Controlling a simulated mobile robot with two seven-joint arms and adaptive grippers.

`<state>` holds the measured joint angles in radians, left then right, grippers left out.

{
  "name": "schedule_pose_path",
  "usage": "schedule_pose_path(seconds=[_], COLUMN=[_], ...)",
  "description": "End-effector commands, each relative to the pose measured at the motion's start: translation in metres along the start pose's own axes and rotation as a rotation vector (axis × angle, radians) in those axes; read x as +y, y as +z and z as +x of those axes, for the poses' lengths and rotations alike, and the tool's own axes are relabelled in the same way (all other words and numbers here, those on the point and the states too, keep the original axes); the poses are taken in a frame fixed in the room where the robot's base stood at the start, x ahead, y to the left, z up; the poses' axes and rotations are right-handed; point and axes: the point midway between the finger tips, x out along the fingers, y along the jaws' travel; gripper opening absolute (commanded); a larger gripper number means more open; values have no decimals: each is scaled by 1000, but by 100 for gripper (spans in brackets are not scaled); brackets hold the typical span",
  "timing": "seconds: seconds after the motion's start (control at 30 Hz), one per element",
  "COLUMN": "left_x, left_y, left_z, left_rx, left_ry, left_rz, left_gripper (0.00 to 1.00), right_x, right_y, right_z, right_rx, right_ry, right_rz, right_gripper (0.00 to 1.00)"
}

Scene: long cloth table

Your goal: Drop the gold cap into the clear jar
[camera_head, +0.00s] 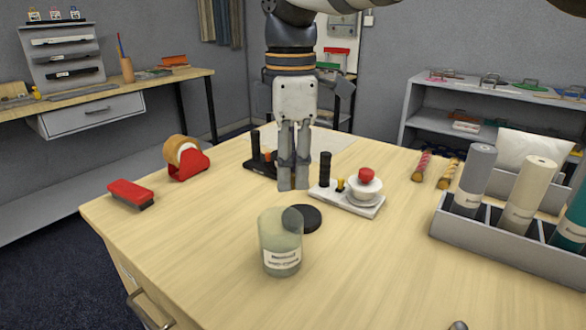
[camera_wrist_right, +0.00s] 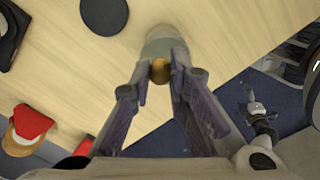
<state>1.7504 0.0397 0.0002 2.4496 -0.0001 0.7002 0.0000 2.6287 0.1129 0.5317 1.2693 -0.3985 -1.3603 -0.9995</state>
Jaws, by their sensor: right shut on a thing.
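The clear jar (camera_head: 281,242), a greenish see-through cylinder with a white label, stands upright near the middle of the table. My right gripper (camera_head: 293,186) points down behind the jar in the head view, with its fingers close together. In the wrist view the right gripper (camera_wrist_right: 159,78) is shut on the small round gold cap (camera_wrist_right: 159,70). The jar also shows there (camera_wrist_right: 165,42), just beyond the cap and partly hidden by the fingers. The cap cannot be made out in the head view. My left gripper is not in view.
A black disc (camera_head: 303,219) lies right beside the jar. A white tray (camera_head: 347,202) with a red knob stands right of the gripper. A red tape dispenser (camera_head: 186,160) and a red-topped block (camera_head: 131,194) are left. A grey divided holder (camera_head: 505,248) with rolls stands right.

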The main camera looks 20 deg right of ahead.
Motion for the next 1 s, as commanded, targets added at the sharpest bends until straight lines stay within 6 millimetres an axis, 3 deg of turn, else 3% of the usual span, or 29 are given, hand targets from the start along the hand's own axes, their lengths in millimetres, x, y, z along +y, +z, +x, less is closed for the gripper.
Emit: schedule_pose_path(seconds=[0.4,0.73,0.77,0.83,1.0], left_x=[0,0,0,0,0], left_y=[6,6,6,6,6], left_z=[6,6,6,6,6], left_rx=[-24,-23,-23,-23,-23], left_ry=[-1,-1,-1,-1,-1], left_rz=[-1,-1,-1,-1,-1], left_gripper=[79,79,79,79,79], right_x=[0,0,0,0,0], right_y=[1,0,0,0,0], right_z=[54,58,58,57,57], right_rx=[-2,0,0,0,0], right_ry=[-3,2,2,2,1], right_rz=[0,1,1,1,1], right_gripper=[2,2,23,39,39])
